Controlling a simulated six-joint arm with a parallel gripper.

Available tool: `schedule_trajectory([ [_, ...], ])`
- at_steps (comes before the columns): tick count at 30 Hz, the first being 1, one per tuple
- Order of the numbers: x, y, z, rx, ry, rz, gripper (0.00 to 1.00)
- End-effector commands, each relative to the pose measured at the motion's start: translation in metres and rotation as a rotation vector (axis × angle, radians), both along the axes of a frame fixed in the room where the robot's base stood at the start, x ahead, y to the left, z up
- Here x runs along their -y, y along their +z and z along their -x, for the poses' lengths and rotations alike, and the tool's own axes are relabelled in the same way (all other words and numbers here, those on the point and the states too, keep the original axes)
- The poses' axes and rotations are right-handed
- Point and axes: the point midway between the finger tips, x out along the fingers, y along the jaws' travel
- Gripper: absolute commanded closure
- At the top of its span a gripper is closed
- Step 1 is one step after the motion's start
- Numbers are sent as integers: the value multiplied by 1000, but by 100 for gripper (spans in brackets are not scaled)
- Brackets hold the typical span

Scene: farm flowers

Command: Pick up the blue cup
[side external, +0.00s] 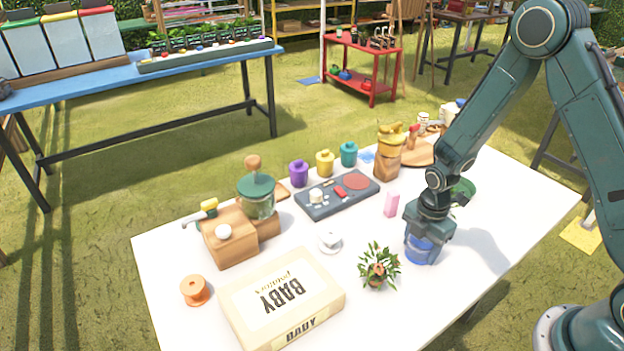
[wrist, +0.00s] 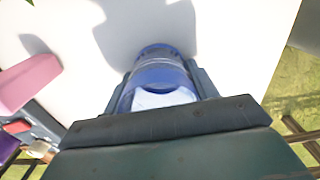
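The blue cup (side external: 420,250) stands upright near the right front of the white table, below my gripper (side external: 425,245). In the wrist view the blue cup (wrist: 158,80) lies between the two fingers of my gripper (wrist: 158,67). The dark fingers lie close along both sides of the cup, with no clear gap, so my gripper looks shut on it. The palm hides the nearer end of the cup. I cannot tell whether its base touches the table.
A small potted plant (side external: 378,267) stands just left of the cup. A pink block (side external: 391,204) is behind it. A white cup (side external: 330,242) and a cardboard box (side external: 282,300) are farther left. The white table (side external: 470,250) is clear to the right.

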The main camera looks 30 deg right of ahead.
Motion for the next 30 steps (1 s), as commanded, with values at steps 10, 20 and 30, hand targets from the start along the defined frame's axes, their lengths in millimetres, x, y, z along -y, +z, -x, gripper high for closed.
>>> schedule_trajectory([
  [10,0,0,0,1,0,0,65],
  [20,0,11,-1,3,0,0,65],
  [30,0,52,-1,5,0,1,65],
])
